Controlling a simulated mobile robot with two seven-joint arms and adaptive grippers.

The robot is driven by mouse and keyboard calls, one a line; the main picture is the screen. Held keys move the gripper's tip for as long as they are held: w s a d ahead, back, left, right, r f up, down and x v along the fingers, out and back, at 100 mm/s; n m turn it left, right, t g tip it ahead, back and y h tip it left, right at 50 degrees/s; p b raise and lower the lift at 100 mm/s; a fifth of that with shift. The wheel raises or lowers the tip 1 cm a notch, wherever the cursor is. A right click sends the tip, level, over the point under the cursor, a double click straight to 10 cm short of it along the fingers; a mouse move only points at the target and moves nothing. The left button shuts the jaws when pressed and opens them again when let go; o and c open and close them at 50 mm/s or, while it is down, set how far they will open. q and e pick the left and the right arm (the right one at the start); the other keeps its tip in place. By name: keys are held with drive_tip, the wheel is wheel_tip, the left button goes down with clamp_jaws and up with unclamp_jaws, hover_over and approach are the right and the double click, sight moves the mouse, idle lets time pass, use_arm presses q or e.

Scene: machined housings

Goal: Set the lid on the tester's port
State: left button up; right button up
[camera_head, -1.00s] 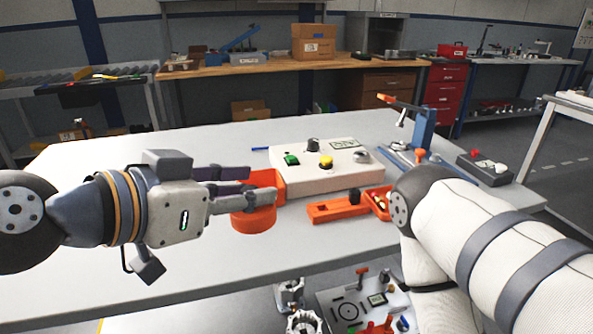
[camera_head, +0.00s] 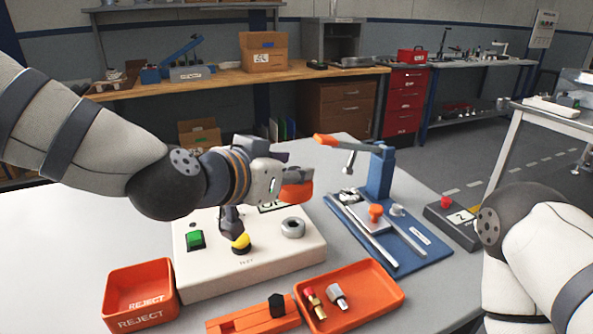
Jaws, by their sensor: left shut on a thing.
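The tester (camera_head: 250,262) is a cream box on the table with a green button (camera_head: 195,239), a yellow button (camera_head: 241,242) and a grey ring-shaped port (camera_head: 293,228) on top. My left gripper (camera_head: 284,182) is shut on the orange lid (camera_head: 298,193). It holds the lid above the tester, and in the picture the lid lies just above the port, apart from it. My gripper hides part of the tester's back and its label. Of my right arm only a link shows at the right edge; its gripper is out of view.
A blue clamp fixture (camera_head: 410,243) stands right of the tester, with a grey control box (camera_head: 452,222) beyond. In front are an orange reject bin (camera_head: 140,292), an orange block fixture (camera_head: 255,319) and an orange tray (camera_head: 372,297) with small fittings. The table's left is bare.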

use_arm(q)
drive_tip(key=shift+s+a, duration=0.15)
drive_tip(key=shift+s, duration=0.15)
drive_tip(key=shift+r, duration=0.2)
hover_over(288, 222)
wheel_tip(288, 222, down, 5)
drive_tip(key=shift+f+b, duration=0.1)
drive_tip(key=shift+b, duration=0.2)
idle(0.4)
idle(0.3)
drive_tip(key=shift+f+p, duration=0.45)
drive_tip(key=shift+f, duration=0.95)
idle(2.2)
